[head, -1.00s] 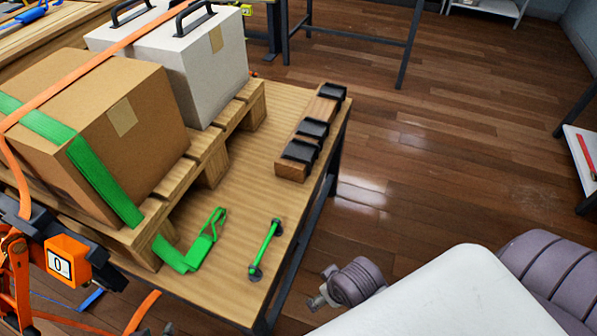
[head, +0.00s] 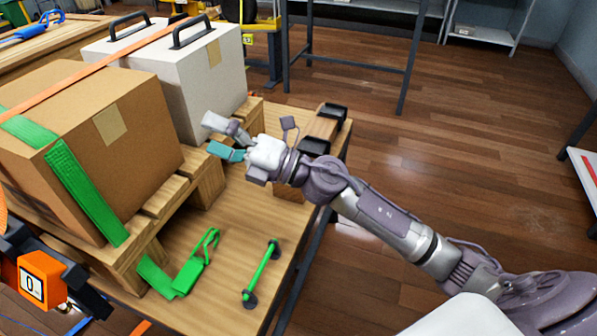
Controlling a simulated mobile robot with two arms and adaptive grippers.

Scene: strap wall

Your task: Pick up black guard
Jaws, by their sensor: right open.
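Black guards sit on a wooden block (head: 290,193) near the right edge of the table. The far guard (head: 334,112) is in clear view in the head view. The middle guard (head: 315,146) shows only in part behind my right arm, and the near one is hidden. My right gripper (head: 219,137) is open and empty, with its fingers pointing left towards the pallet and white case. Its wrist is in front of the block in the picture; I cannot tell its height above it. My left gripper is not in view.
A pallet carries a cardboard box (head: 95,150) and a white case (head: 190,85) under orange and green straps. An orange gauge (head: 40,279) is at lower left.

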